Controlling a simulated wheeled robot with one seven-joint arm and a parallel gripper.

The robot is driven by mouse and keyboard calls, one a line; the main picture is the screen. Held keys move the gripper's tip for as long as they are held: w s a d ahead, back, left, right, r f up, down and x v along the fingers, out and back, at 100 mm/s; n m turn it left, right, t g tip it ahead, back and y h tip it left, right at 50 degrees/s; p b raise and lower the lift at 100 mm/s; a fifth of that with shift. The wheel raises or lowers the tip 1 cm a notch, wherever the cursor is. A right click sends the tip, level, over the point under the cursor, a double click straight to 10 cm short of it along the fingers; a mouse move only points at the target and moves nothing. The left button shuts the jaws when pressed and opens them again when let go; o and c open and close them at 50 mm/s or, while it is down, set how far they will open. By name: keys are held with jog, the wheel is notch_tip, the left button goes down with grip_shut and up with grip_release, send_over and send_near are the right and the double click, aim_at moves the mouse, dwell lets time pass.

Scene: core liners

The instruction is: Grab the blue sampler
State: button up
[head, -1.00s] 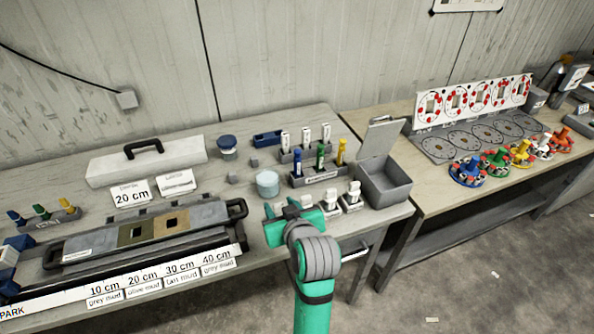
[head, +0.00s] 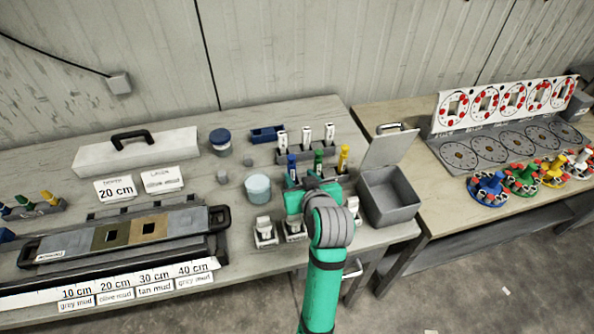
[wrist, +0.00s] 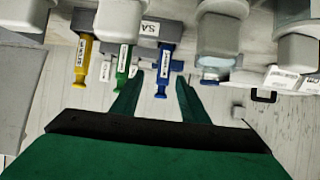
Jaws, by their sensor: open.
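The blue sampler (head: 291,164) stands upright in a grey rack, left of a green sampler (head: 318,161) and a yellow sampler (head: 343,157). My gripper (head: 303,184) is in front of the rack, close to the blue and green samplers; its fingers are partly hidden in the head view. In the wrist view my gripper (wrist: 160,78) is open and empty. There the blue sampler (wrist: 165,66) appears near the gap between the fingertips, with the green sampler (wrist: 123,64) and yellow sampler (wrist: 83,55) to the left. I cannot tell whether a finger touches it.
White-topped pieces (head: 264,230) stand at the bench's front edge beneath my arm. An open grey box (head: 390,195) is right of the rack. A pale blue-lidded jar (head: 258,187) stands to the left. Another rack with coloured pieces (head: 40,208) is at far left.

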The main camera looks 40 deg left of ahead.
aim_at(293, 172)
jog(key=shift+w+a+f, duration=0.15)
jog(key=shift+a+f, duration=0.2)
jog(key=shift+a, duration=0.1)
jog(key=shift+a+f, duration=0.25)
jog(key=shift+a, duration=0.25)
jog(key=shift+a+f, duration=0.2)
jog(key=shift+a, duration=0.3)
jog(key=shift+w+d+x, duration=0.1)
jog(key=shift+w+x, duration=0.05)
jog(key=shift+x, duration=1.1)
jog(key=shift+w+d+x, duration=0.15)
jog(key=shift+x, duration=1.1)
grip_shut()
